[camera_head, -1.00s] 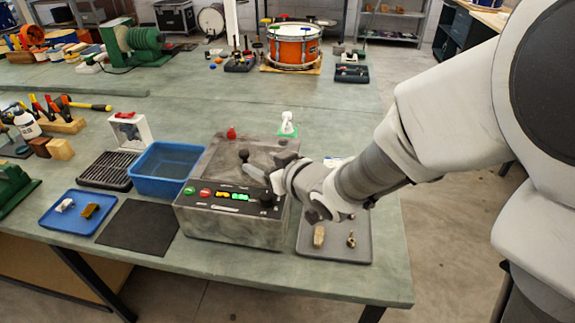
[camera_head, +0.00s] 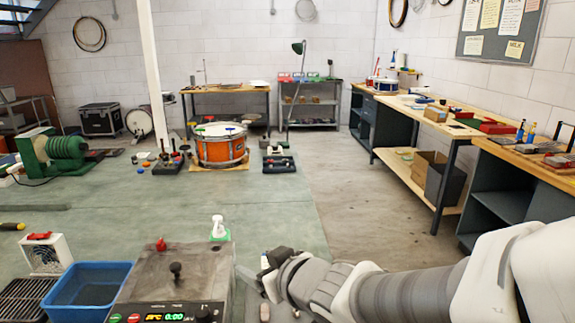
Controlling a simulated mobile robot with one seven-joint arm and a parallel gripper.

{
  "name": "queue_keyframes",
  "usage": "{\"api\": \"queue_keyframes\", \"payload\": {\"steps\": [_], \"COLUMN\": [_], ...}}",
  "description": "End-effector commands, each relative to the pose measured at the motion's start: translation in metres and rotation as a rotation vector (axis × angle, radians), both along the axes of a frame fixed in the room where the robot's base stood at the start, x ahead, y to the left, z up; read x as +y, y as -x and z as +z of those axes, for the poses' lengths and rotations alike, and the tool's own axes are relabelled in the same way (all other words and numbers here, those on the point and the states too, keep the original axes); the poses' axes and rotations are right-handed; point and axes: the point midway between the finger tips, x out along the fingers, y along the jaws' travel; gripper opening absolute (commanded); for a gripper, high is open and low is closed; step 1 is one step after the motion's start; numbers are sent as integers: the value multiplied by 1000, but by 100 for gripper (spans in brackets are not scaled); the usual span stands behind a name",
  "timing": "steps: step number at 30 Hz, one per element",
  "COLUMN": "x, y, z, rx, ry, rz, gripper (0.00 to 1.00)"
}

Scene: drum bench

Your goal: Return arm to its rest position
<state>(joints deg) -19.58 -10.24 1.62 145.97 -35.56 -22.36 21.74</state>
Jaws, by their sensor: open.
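My arm reaches in from the lower right, with my gripper (camera_head: 262,275) at its far end, just right of the grey metal machine (camera_head: 165,272). The gripper is open and I see nothing held in it. The gripper looks apart from the knob. The gripper partly hides the tray area at the bottom edge, right of the machine.
A blue bin (camera_head: 88,288) stands left of the machine. A white spray bottle (camera_head: 218,228) stands behind it. An orange drum (camera_head: 221,147) sits farther back on the green bench (camera_head: 275,215). Open floor (camera_head: 350,200) lies to the right, before a wall workbench (camera_head: 450,125).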

Motion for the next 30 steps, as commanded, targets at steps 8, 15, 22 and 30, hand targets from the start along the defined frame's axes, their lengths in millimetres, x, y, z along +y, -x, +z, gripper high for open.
{"api": "queue_keyframes", "payload": {"steps": [8, 15, 22, 30], "x": [-131, -193, -202, -201], "y": [14, 83, 140, 154], "z": [51, 73, 82, 82], "rx": [149, 395, 575, 621], "ry": [140, 156, 129, 121], "rz": [-418, -625, -667, -665], "gripper": [69, 69, 69, 69]}}
